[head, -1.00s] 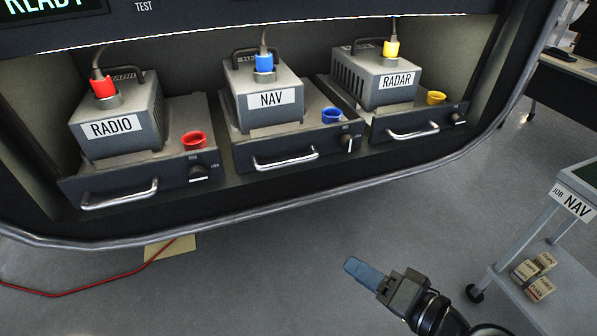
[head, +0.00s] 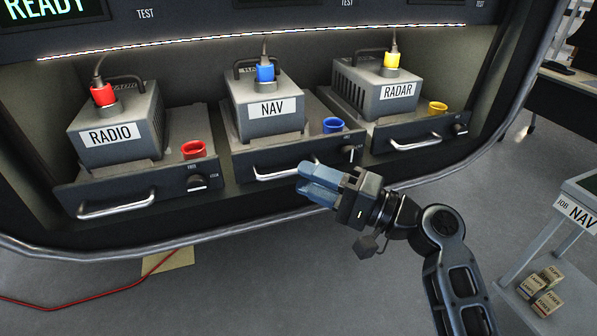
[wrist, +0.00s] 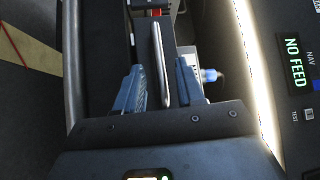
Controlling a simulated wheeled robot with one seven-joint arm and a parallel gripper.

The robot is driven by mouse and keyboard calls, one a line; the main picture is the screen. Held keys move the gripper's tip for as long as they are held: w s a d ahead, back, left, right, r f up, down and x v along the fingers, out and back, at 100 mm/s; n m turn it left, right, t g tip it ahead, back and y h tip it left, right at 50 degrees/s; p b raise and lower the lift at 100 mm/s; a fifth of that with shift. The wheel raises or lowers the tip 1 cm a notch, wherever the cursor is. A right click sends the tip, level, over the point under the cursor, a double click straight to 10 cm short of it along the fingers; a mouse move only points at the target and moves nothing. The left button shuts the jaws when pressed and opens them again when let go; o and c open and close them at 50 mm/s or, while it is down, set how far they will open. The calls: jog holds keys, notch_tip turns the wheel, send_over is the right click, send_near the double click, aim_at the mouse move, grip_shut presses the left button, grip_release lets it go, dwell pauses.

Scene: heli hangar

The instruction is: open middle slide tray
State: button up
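The middle slide tray (head: 247,166) carries a grey box labelled NAV (head: 262,130) with a blue plug (head: 265,73) on top. A blue cup-like cap (head: 333,125) sits on the tray's right side. The tray sits level with its neighbours. Its silver bar handle (head: 277,174) shows on the front. My gripper (head: 308,180) is at the handle's right end. In the wrist view, my gripper (wrist: 160,66) is open, with the handle (wrist: 163,45) between the two blue fingers and gaps on both sides. The handle's right end is hidden in the head view.
The RADIO tray (head: 80,195) is on the left and the RADAR tray (head: 385,140) on the right. A curved metal rim (head: 180,238) runs below them. A red cable (head: 60,300) lies on the floor. A cart (head: 545,235) marked NAV stands at right.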

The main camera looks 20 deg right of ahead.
jog(key=shift+x, duration=1.45)
jog(key=shift+c, duration=0.3)
grip_shut()
